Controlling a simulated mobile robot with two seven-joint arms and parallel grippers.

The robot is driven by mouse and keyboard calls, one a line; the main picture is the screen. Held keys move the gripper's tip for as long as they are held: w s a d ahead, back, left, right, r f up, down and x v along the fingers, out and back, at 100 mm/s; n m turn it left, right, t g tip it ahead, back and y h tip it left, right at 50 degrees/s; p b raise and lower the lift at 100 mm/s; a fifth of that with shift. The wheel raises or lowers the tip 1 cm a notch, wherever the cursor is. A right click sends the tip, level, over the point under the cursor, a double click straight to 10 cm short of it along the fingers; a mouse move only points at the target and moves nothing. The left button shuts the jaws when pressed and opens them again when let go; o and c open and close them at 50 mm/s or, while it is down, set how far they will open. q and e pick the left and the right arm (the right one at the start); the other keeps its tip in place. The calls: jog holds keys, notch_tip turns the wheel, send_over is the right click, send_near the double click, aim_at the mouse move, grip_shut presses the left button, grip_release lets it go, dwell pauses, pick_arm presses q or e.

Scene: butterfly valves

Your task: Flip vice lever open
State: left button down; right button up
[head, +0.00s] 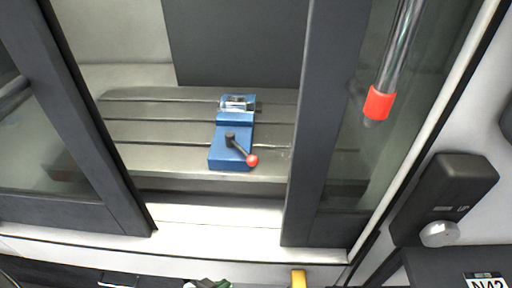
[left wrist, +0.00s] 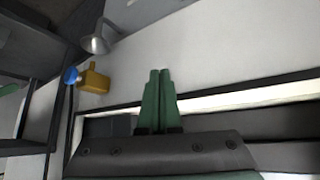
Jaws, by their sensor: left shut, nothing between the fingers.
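A blue vice (head: 230,155) sits on the slotted grey machine bed, seen through the gap between the machine's doors. Its dark lever (head: 240,147) ends in a red ball (head: 252,160) and points down and to the right. My left gripper (head: 213,283) barely shows at the bottom edge of the head view, well below and apart from the vice. In the left wrist view its green fingers (left wrist: 160,75) are closed together with nothing between them. The vice does not show in the left wrist view. My right gripper is not in view.
Dark door frames stand left (head: 80,110) and right (head: 318,130) of the opening. A light sill (head: 215,215) runs in front of the bed. A black control box (head: 450,190) is at right. A yellow fitting (left wrist: 95,80) with a blue end shows in the wrist view.

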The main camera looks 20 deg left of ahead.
pick_arm(q)
notch_tip(320, 180, up, 11)
jog(key=a+g+y+p, duration=0.1)
jog(key=a+g+p, duration=0.1)
jog(key=g, duration=0.1)
notch_tip(320, 180, up, 23)
jog(key=m+t+h, duration=0.3)
send_over(241, 150)
jog(key=s+d, duration=0.3)
jog(key=s, duration=0.1)
jog(key=shift+w+f, duration=0.15)
jog(key=shift+w, duration=0.05)
jog(key=x, duration=0.9)
jog(key=shift+w+d+f, duration=0.2)
jog(key=shift+f, duration=0.1)
jog(key=shift+s+a+f, duration=0.15)
jog(key=shift+s+f, duration=0.05)
jog(key=shift+s, duration=0.05)
jog(key=shift+s+a+f+p, duration=0.15)
jog(key=shift+s+a+p, duration=0.2)
jog(key=shift+s, duration=0.35)
jog(key=shift+s+a+f+p, duration=0.15)
jog(key=shift+s+a, duration=0.25)
jog(key=shift+s, duration=0.3)
jog(key=shift+m, duration=0.3)
